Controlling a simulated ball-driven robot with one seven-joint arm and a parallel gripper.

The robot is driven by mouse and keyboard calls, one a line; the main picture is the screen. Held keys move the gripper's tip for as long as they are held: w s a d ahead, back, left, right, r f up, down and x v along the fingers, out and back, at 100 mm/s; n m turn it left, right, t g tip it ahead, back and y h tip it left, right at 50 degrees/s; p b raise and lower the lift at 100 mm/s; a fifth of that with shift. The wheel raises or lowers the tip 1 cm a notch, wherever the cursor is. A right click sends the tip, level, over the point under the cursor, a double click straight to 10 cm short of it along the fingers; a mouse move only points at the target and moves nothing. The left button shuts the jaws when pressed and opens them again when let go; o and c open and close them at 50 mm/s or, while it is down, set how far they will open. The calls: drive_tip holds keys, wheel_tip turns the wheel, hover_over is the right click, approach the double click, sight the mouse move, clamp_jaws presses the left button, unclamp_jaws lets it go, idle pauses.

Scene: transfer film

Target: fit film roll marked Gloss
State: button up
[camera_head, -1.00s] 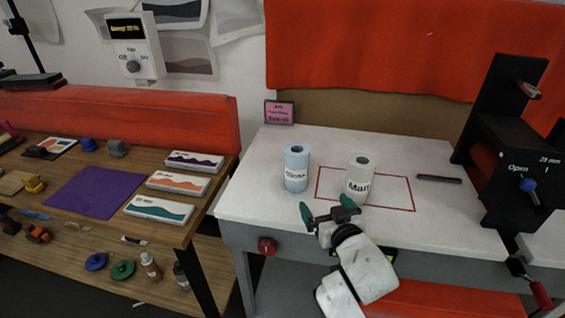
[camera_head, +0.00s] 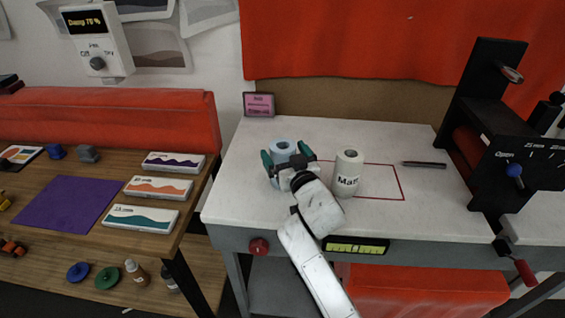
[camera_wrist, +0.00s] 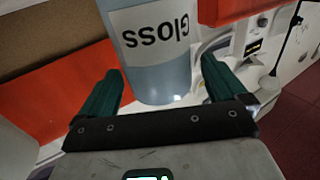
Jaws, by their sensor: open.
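The light blue film roll marked Gloss (camera_head: 283,148) stands upright on the white table, mostly hidden behind my gripper (camera_head: 289,160) in the head view. In the wrist view the Gloss roll (camera_wrist: 155,45) is between and just beyond the green fingers of my gripper (camera_wrist: 160,90). The fingers are open, with a gap on each side of the roll. The cream roll marked Matt (camera_head: 347,173) stands upright to the right, by the red outline. The black machine (camera_head: 500,140) with a blue knob marked Open stands at the right end of the table.
A dark pen-like bar (camera_head: 424,164) lies between the red outline (camera_head: 403,185) and the machine. A pink sign (camera_head: 258,104) stands at the back left. A wooden bench (camera_head: 140,245) with boxes and a purple mat is on the left.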

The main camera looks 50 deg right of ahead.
sight(280, 146)
drive_tip(key=shift+x, duration=1.9)
drive_tip(key=c, duration=1.2)
drive_tip(key=shift+c, duration=0.6)
drive_tip(key=shift+r, duration=0.1)
